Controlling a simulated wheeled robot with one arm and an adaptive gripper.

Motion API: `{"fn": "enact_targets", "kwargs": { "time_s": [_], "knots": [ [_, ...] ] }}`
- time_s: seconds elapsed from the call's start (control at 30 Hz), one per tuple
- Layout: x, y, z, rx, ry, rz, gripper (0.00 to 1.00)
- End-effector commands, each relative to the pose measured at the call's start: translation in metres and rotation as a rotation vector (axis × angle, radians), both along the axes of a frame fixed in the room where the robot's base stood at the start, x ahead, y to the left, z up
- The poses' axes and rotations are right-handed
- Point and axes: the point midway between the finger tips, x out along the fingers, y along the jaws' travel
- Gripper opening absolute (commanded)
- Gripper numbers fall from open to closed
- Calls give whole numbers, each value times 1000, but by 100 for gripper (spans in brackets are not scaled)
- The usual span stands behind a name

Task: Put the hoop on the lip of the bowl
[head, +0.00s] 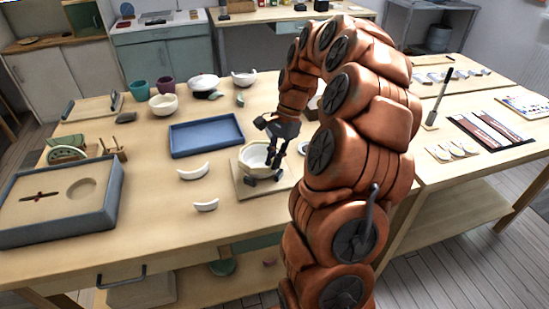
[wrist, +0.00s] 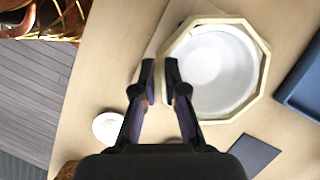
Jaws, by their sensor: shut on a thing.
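A pale octagonal hoop (wrist: 266,66) surrounds the top of a round white bowl (wrist: 215,72) in the wrist view. My gripper (wrist: 160,72) is shut on the hoop at its left side in that view, though the fingers hide the held part. In the head view the white bowl (head: 255,157) stands on a wooden board (head: 243,187) near the middle of the table, and my gripper (head: 275,158) reaches down at its right rim. I cannot tell whether the hoop touches the lip or hovers just above it.
A blue tray (head: 205,139) lies behind and left of the board. Two white curved pieces (head: 193,173) (head: 206,205) lie to the left. A grey-blue box (head: 65,215) stands at the far left. Cups and bowls stand at the back. The front middle of the table is clear.

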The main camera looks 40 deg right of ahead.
Motion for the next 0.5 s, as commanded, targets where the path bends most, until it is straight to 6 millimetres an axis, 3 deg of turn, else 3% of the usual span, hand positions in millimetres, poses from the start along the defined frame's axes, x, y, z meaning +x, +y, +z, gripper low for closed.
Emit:
{"fn": "enact_targets", "kwargs": {
  "time_s": [0.43,0.47,0.5],
  "knots": [
    [0,0,0,0,0,0,0],
    [0,0,0,0,0,0,14],
    [0,0,0,0,0,0,18]
  ]
}}
